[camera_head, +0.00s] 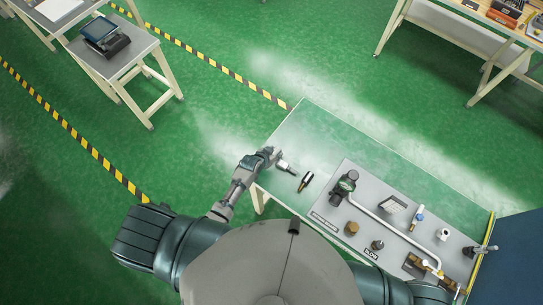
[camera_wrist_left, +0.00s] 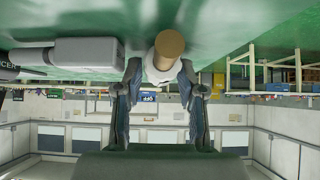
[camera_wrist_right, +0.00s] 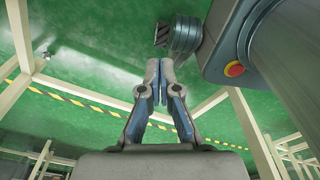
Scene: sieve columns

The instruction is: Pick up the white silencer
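The white silencer (camera_head: 284,165) lies near the left edge of the green-topped table in the head view. A black cylindrical piece (camera_head: 305,182) lies to its right. My left gripper (camera_head: 275,153) is beside the white silencer's upper left end. In the left wrist view a white cylinder with a brass end (camera_wrist_left: 168,45) faces the camera between the tips of my left gripper (camera_wrist_left: 160,72). Its fingers are apart, and I see no clear grip on it. My right gripper (camera_wrist_right: 159,66) shows only in the right wrist view, with fingertips together and nothing between them.
A grey board (camera_head: 385,228) with a bent pipe, fittings and labels covers the table's right part. A grey block-like piece (camera_wrist_left: 80,52) is left of the fingers in the left wrist view. A blue panel (camera_head: 515,262) stands at the right. The table's upper part is clear.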

